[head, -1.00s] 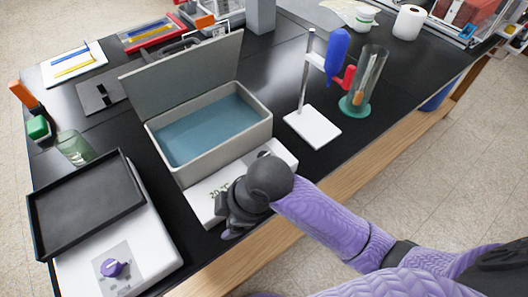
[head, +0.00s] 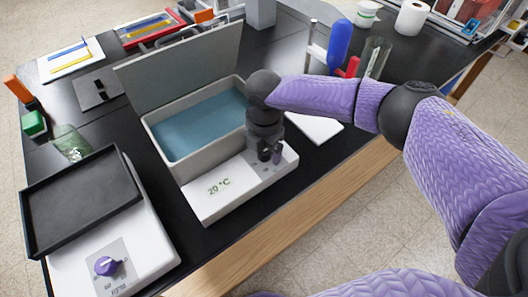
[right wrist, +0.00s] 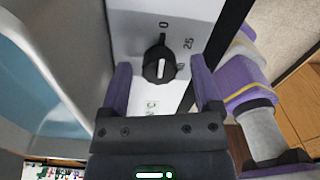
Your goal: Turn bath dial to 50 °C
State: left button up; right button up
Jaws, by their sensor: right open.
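The water bath (head: 190,165) is a grey tub of blue water with its lid raised and a white front panel. Its display (head: 219,187) reads 20 °C. The black bath dial (right wrist: 159,66) shows in the right wrist view, with marks 0 and 25 beside it and another mark partly hidden. A narrow black tip on the dial points toward the 0. My right gripper (right wrist: 161,68) is open, its purple fingers on either side of the dial; contact cannot be told. In the head view my right gripper (head: 268,156) covers the dial. My left gripper is out of view.
A hotplate with a purple knob (head: 106,266) and a black tray (head: 80,200) stands at the left. A stand's white base (head: 318,128) lies just right of the bath, partly behind my arm. A glass beaker (head: 70,143) is at the left.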

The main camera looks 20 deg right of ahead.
jog(key=shift+f, duration=0.45)
grip_shut()
jog(key=shift+r, duration=0.1)
